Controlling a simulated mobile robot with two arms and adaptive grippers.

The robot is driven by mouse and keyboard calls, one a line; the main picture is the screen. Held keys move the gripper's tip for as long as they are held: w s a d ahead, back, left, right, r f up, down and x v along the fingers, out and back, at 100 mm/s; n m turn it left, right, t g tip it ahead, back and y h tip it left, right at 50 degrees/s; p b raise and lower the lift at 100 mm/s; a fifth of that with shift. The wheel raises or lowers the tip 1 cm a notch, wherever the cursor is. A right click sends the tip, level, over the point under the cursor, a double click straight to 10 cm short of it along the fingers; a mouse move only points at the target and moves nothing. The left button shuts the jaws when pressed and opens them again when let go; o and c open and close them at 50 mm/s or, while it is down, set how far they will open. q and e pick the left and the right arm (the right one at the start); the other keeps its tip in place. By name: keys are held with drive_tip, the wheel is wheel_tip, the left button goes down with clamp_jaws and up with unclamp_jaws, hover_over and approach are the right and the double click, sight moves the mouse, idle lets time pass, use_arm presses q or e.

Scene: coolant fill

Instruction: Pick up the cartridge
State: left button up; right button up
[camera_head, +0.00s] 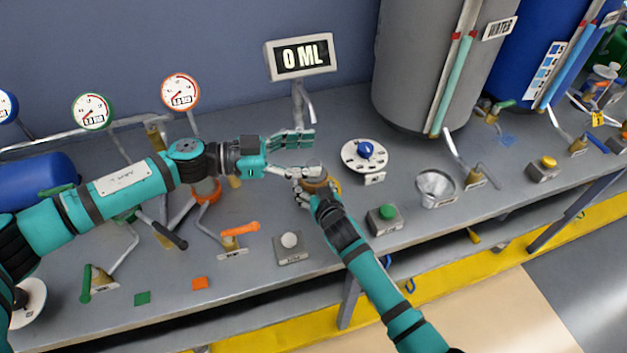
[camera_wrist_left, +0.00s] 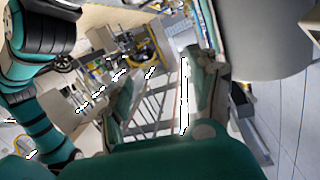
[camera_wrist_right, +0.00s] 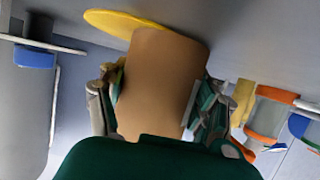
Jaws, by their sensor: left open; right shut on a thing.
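A tan cylinder (camera_wrist_right: 165,80) fills the middle of the right wrist view, with a yellow disc (camera_wrist_right: 118,22) at its far end; I take it for the cartridge. My right gripper (camera_wrist_right: 157,100) is shut on it, one finger on each side. In the head view the tan piece (camera_head: 318,186) is small and partly hidden by the right gripper (camera_head: 316,194), low over the bench. My left gripper (camera_head: 314,154) is open just behind and above it, with nothing between its fingers. The left wrist view shows these fingers (camera_wrist_left: 165,100) spread apart.
The grey bench (camera_head: 330,250) carries a display reading 0 ML (camera_head: 302,57), a blue-knobbed dial (camera_head: 365,152), a green button (camera_head: 387,213), a metal funnel (camera_head: 436,189) and an orange-handled valve (camera_head: 238,230). A large grey tank (camera_head: 415,70) stands at the back right.

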sight(313, 163)
use_arm(q)
drive_tip(key=w+a+f+n+t+y, duration=0.3)
drive_tip(key=a+f+n+t, duration=0.15)
drive_tip(key=a+f, duration=0.3)
drive_tip(key=shift+n+g, duration=0.35)
drive_tip(key=x, duration=0.5)
drive_tip(key=shift+w+f, duration=0.25)
drive_tip(key=shift+f, duration=0.15)
drive_tip(key=shift+s+x, duration=0.15)
drive_tip(key=shift+x, duration=1.25)
drive_tip(key=shift+s+x, duration=0.2)
drive_tip(key=shift+x, duration=1.15)
drive_tip(key=shift+d, duration=0.2)
drive_tip(key=shift+c, duration=0.2)
drive_tip(key=shift+f, duration=0.1)
clamp_jaws()
